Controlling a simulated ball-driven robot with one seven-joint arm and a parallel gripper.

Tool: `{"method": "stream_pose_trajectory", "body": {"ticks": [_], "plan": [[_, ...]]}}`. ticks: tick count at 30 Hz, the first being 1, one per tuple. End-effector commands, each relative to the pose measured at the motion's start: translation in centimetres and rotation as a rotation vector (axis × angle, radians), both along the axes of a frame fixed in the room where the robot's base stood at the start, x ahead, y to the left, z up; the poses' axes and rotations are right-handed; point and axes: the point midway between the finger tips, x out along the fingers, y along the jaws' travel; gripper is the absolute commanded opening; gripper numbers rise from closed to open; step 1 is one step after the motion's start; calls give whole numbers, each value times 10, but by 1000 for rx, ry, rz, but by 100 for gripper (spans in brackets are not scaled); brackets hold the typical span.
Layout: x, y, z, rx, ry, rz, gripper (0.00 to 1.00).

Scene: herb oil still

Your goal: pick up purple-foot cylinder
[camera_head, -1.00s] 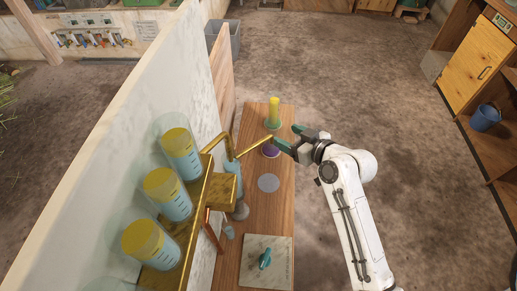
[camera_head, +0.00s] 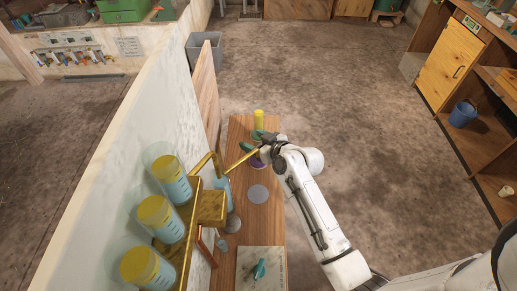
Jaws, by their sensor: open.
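The purple foot of the purple-foot cylinder (camera_head: 257,164) shows on the narrow wooden bench, just below my gripper in the picture. The cylinder's upper part is hidden or too faint to make out. My gripper (camera_head: 252,142) is open, its dark green fingers pointing left over the bench near the tip of the brass spout (camera_head: 241,161). The wrist covers part of the area around the purple foot. I cannot tell whether the fingers are around the cylinder or above it.
A yellow-filled cylinder (camera_head: 259,119) stands at the bench's far end, close to my gripper. A grey disc (camera_head: 258,194) and a pale board with a teal handle (camera_head: 258,269) lie nearer. Brass pipework, a shelf of yellow-and-blue cylinders (camera_head: 168,178) and a pale wall crowd the left. Floor to the right is clear.

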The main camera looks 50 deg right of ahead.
Motion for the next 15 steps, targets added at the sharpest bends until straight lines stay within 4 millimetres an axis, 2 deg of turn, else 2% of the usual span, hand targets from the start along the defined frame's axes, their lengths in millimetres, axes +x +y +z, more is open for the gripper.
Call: {"method": "stream_pose_trajectory", "body": {"ticks": [5, 15], "plan": [[0, 0, 0, 0, 0, 0, 67], [0, 0, 0, -1, 0, 0, 34]]}}
